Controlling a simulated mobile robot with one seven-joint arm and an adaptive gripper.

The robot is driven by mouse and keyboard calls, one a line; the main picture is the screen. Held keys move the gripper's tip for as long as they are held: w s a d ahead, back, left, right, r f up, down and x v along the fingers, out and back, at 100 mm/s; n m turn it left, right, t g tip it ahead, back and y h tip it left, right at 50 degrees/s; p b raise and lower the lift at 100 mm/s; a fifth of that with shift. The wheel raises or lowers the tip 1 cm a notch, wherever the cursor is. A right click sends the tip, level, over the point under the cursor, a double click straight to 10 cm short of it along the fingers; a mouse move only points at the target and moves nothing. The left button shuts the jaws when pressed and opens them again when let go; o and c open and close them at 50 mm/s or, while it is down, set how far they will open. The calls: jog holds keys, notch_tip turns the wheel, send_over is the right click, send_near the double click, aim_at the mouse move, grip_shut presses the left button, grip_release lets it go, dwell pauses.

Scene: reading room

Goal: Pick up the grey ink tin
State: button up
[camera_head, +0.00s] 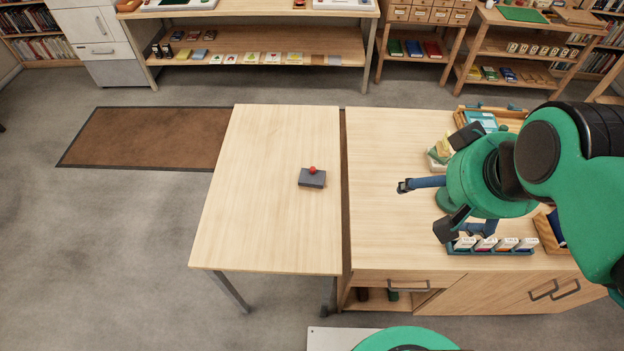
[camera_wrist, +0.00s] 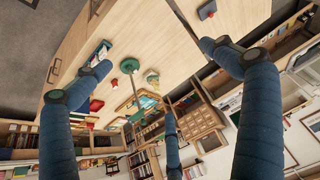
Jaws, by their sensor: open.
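A small dark grey block-shaped tin (camera_head: 312,180) with a red round knob on top lies on the left wooden table (camera_head: 262,220), right of its middle. It also shows small at the top of the wrist view (camera_wrist: 207,10). I take it for the grey ink tin. My gripper (camera_head: 436,207) is above the right-hand cabinet top, to the right of the tin and well apart from it. Its blue fingers are spread wide and empty, and they also show in the wrist view (camera_wrist: 157,78).
A narrow gap separates the left table from the cabinet (camera_head: 385,240). Labelled boxes in a blue rack (camera_head: 490,252) stand at the cabinet's front. A wooden tray (camera_head: 512,114) lies at its back, partly behind my arm. The left table around the tin is clear.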

jog(key=w+a+f+g, duration=0.1)
jog(key=w+a, duration=0.3)
jog(key=w, duration=0.8)
jog(key=m+g+b, duration=0.1)
jog(key=g+b, duration=0.1)
jog(key=g, duration=0.3)
send_over(312, 176)
notch_tip(312, 176, down, 33)
jog(key=shift+r, duration=0.15)
jog(key=shift+s, duration=0.1)
jog(key=shift+f+b, duration=0.45)
jog(key=shift+f, duration=3.85)
jog(key=shift+f, duration=0.15)
